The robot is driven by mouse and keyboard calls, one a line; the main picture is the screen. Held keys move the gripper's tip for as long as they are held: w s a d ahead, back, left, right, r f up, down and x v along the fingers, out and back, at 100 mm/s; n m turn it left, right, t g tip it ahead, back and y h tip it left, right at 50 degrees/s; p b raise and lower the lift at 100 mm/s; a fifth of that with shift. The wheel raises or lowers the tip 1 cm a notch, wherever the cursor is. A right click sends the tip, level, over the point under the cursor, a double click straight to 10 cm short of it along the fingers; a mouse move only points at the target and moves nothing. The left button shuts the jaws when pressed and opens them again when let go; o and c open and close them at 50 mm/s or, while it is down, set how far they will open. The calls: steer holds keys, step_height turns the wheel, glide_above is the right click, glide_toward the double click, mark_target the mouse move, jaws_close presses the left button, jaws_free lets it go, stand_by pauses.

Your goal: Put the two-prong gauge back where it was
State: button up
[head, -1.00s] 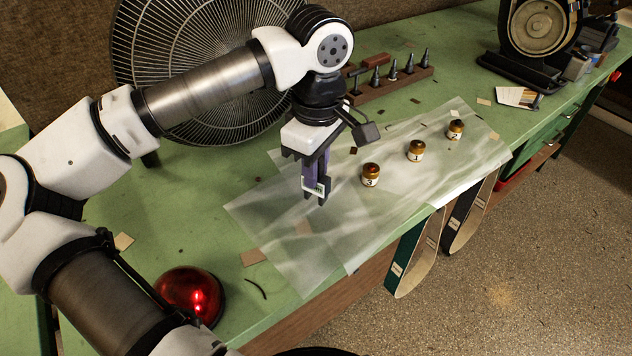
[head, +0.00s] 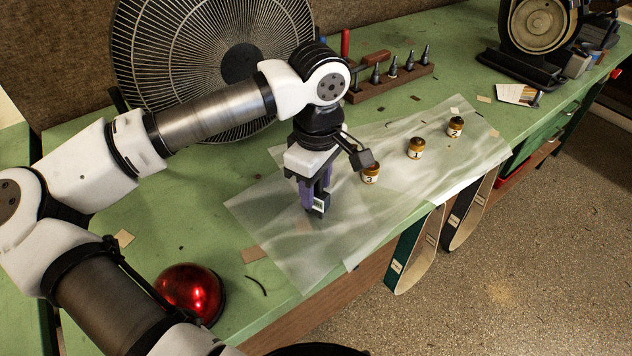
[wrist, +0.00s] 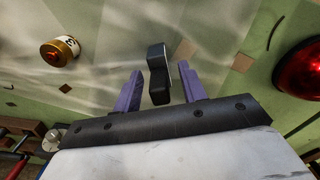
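The two-prong gauge (head: 320,204) is a small dark block with a pale label. It is upright, low over or on the translucent sheet (head: 385,235); contact at its lower end cannot be made out, and its prongs are hard to see. My gripper (head: 315,203) points down around it. In the wrist view the gauge (wrist: 158,72) lies between the two purple fingers of my gripper (wrist: 160,84), with a visible gap on each side. The fingers are open.
Jars 3 (head: 371,174), 1 (head: 416,148) and 2 (head: 455,127) stand on the sheet; jar 3 is close right of my gripper. A fan (head: 215,60) and a peg block (head: 392,84) are behind. A red lamp (head: 190,290) sits front left. Sanding belts (head: 412,255) hang off the bench edge.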

steer(key=shift+r+p, duration=0.3)
steer(key=shift+p, duration=0.05)
step_height(320, 180, up, 12)
steer(key=shift+f+b, duration=0.15)
steer(key=shift+b, duration=0.6)
stand_by(0.9)
